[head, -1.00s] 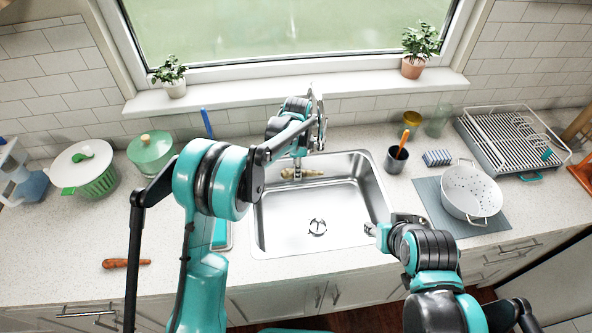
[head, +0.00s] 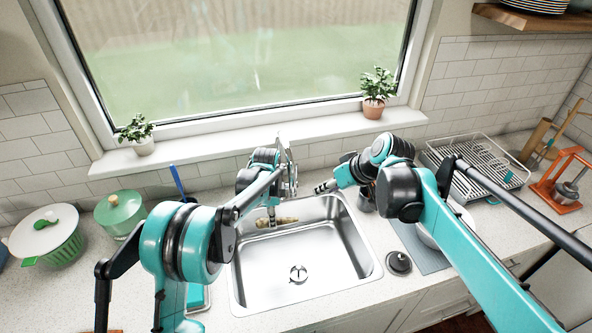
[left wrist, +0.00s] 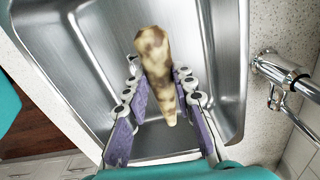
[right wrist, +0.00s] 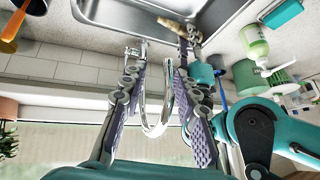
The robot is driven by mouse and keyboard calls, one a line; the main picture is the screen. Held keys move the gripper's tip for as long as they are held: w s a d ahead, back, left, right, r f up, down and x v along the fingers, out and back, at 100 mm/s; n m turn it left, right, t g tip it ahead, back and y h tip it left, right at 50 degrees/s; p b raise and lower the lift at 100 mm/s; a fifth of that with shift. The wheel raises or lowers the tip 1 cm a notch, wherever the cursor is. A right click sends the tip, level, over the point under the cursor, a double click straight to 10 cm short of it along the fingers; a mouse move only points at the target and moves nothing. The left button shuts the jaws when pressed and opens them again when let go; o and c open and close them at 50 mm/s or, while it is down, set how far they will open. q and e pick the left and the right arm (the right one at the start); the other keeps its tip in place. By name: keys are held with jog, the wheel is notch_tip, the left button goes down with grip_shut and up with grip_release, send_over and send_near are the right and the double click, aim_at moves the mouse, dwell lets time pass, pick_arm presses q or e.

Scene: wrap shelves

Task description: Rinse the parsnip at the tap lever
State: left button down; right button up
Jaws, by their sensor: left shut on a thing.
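The parsnip (head: 277,221) is held level over the back left of the sink. In the left wrist view the parsnip (left wrist: 155,62) is pale with brown dirt patches. My left gripper (head: 272,210) is shut on it, with fingers on both sides. The chrome tap (head: 291,170) stands behind the sink, partly hidden by my left arm; in the left wrist view the tap (left wrist: 280,72) is at the right, with a thin lever (left wrist: 299,122). My right gripper (head: 320,188) is open and empty, right of the tap. In the right wrist view the spout (right wrist: 157,118) appears between its fingers, apparently beyond them.
The steel sink (head: 340,275) is otherwise empty around its drain. A black round object (head: 398,262) sits to its right. A colander (head: 462,222), partly behind my right arm, and a dish rack (head: 480,160) stand right. Potted plants line the sill.

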jog(key=w+f+n+y, duration=0.3)
jog(key=w+f, duration=0.2)
jog(key=w, duration=0.6)
jog(key=w+f+n+y, duration=0.3)
jog(key=w+f, duration=0.2)
jog(key=w, duration=0.7)
jog(key=w+a+f+n, duration=0.1)
jog(key=a+f, duration=0.1)
jog(key=w+a+f+n+y, duration=0.1)
jog(key=w+a+f, duration=0.1)
jog(key=f, duration=0.1)
jog(key=w+a+f, duration=0.2)
jog(key=f, duration=0.1)
jog(key=shift+w+a+f+n+g+y, duration=0.1)
jog(key=shift+w+f+n+g+y, duration=0.1)
jog(key=shift+w+n+g+y, duration=0.15)
jog(key=shift+s, duration=0.15)
grip_shut()
